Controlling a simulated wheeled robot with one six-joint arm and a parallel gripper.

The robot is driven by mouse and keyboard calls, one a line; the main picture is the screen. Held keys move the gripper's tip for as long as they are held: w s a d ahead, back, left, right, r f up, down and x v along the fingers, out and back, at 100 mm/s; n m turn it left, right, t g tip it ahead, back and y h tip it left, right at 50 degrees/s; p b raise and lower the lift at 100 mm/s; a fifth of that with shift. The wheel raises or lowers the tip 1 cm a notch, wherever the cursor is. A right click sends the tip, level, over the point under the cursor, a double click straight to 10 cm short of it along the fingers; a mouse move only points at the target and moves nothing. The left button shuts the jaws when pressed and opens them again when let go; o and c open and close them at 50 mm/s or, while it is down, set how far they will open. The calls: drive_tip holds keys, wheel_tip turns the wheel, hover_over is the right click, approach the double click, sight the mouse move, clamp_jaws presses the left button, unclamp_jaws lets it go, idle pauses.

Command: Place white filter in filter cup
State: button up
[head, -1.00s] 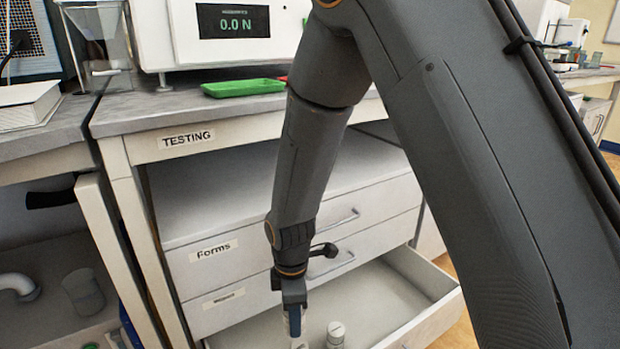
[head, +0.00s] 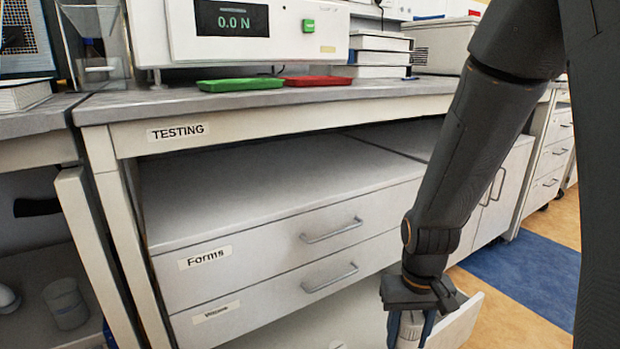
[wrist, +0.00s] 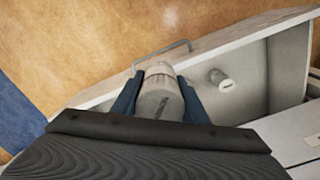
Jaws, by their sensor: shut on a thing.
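My gripper (head: 411,330) points down over the right part of the open bottom drawer (head: 462,318). In the wrist view its blue fingers (wrist: 158,105) are shut on a pale, capped cylindrical container (wrist: 158,88). The container also shows between the fingers in the head view (head: 406,327); its lower end is cut off there. It is held near the drawer's front panel and handle. I cannot make out a separate white filter or a filter cup in these frames.
A similar small white container (wrist: 222,80) stands in the drawer. Two shut drawers, the upper labelled Forms (head: 205,258), are above it. A green tray (head: 240,85) and a red tray (head: 318,81) lie on the bench. The floor right of the drawer (head: 525,255) is clear.

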wheel_tip(320, 180, up, 24)
drive_tip(key=s+p, duration=0.2)
drive_tip(key=p, duration=3.3)
drive_tip(key=shift+s+r, duration=0.25)
drive_tip(key=shift+s, duration=0.1)
